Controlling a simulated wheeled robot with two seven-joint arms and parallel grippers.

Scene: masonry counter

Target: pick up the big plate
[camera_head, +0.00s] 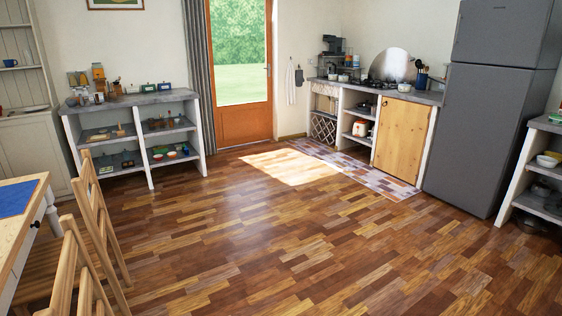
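No object is clearly recognisable as the big plate. A large pale round disc (389,65) stands upright against the wall behind the stove on the kitchen counter (426,98) at the back; I cannot tell whether it is a plate. Small dishes sit on the shelves of the low masonry unit (147,128) at the left, too small to make out. Neither of my grippers is in view.
A wooden door (243,122) stands between the two counters. A grey fridge (483,135) is at the right, beside another shelf unit (516,172). Wooden chairs (97,215) and a table (15,250) fill the lower left. The wooden floor (290,240) in the middle is clear.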

